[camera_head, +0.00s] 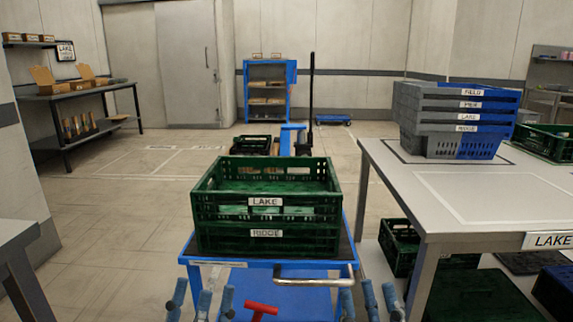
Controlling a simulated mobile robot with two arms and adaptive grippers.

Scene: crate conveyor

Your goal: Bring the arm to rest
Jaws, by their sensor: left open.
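My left gripper (203,301) is at the bottom edge, left of centre. Its blue fingers point up and are spread, with nothing between them. My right gripper (369,300) is at the bottom edge, right of centre, with blue fingers also spread and empty. Both are in front of the near edge of a blue cart (221,263) and touch no crate. On the cart, a green crate labelled LAKE (228,206) is stacked on a green crate labelled RIDGE (223,239). The rest of both arms is out of view.
A metal handle bar (315,281) and a red T-shaped part (261,308) lie between my grippers. A table (400,190) at right holds stacked grey-blue crates (432,137). A shelf bench (90,92) stands back left. The floor left of the cart is clear.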

